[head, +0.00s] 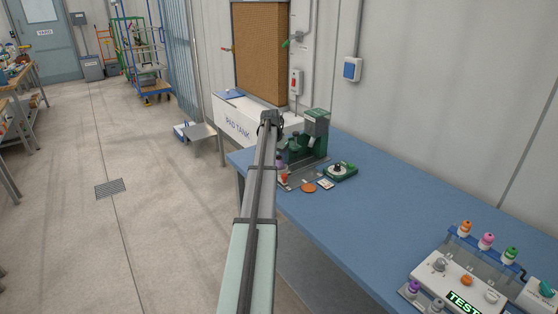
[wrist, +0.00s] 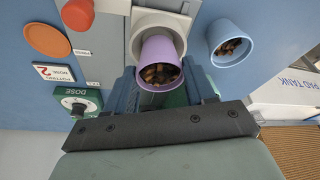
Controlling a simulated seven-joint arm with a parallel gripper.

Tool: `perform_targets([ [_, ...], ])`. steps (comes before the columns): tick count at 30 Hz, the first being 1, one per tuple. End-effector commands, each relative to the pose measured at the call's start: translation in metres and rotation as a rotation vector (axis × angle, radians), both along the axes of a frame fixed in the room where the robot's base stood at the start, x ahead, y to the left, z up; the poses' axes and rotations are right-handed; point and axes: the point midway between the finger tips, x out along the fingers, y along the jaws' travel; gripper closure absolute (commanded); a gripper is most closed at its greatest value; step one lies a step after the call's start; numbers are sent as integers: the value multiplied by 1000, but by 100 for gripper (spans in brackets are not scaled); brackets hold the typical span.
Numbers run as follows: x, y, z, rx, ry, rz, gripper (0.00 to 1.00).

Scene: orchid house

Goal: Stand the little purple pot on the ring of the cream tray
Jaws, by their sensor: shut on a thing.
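The purple pot (wrist: 158,52) holds brown bark-like bits and sits between the blue fingers of my gripper (wrist: 164,88) in the wrist view. My gripper is shut on it. Directly behind the pot is a pale cream-grey square piece with a round rim, which looks like the cream tray (wrist: 138,22). The pot overlaps the rim, and I cannot tell if they touch.
A pale blue pot (wrist: 231,38) with bark stands beside the tray. An orange disc (wrist: 48,40), a small card (wrist: 54,72) and a green dose box (wrist: 78,102) lie to the other side. A green machine (head: 316,130) stands close by. The middle of the blue bench (head: 385,215) is clear.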

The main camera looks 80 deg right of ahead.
Motion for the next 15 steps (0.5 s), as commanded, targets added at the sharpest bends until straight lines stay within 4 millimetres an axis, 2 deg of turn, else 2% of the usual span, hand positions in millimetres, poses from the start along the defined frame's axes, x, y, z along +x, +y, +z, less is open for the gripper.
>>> perform_targets([
  [3, 0, 1, -13, 2, 0, 0, 74],
  [15, 0, 0, -17, 1, 0, 0, 74],
])
